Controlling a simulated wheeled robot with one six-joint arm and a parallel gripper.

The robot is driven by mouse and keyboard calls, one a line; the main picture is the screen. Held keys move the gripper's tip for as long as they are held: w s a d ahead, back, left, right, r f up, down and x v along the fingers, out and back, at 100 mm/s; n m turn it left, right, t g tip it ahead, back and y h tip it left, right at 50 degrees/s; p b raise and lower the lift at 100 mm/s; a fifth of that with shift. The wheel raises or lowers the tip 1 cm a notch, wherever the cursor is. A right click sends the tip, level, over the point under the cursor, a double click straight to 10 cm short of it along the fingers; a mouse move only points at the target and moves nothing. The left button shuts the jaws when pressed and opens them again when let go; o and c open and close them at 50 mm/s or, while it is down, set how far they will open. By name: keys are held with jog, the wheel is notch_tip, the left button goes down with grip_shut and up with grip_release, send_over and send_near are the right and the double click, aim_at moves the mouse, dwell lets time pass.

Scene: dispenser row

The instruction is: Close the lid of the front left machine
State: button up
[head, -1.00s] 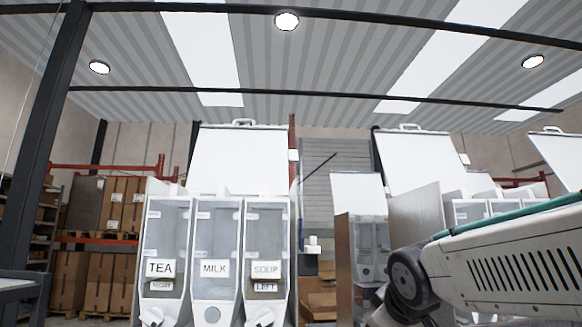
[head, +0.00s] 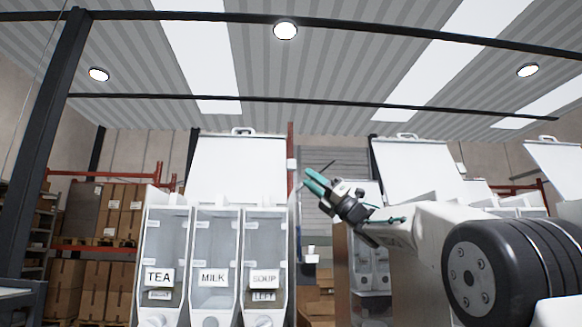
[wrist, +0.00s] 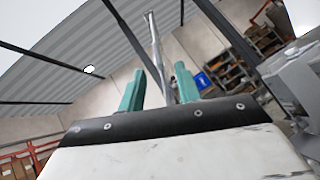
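The front left machine (head: 216,225) is a white dispenser with three clear-fronted compartments marked TEA, MILK and SOUP. Its white lid (head: 240,168) stands open, nearly upright at the back, with a handle (head: 242,132) on its top edge. My gripper (head: 311,182) is to the right of the lid, near its right edge, pointing up and left. In the wrist view, its two teal fingers (wrist: 158,88) are apart. A thin grey upright strip (wrist: 154,50) shows between or beyond them; I cannot tell what it is or whether they touch it.
Another white machine with an open lid (head: 416,170) stands to the right, behind my arm, with a further open lid (head: 556,168) at the far right. Shelves with boxes (head: 88,215) stand at the left. A dark post (head: 45,150) rises there.

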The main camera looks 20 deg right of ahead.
aim_at(292, 165)
jog(key=shift+n+g, duration=0.4)
jog(key=x, duration=0.7)
jog(key=shift+a+r, duration=0.25)
jog(key=shift+r, duration=0.15)
grip_shut()
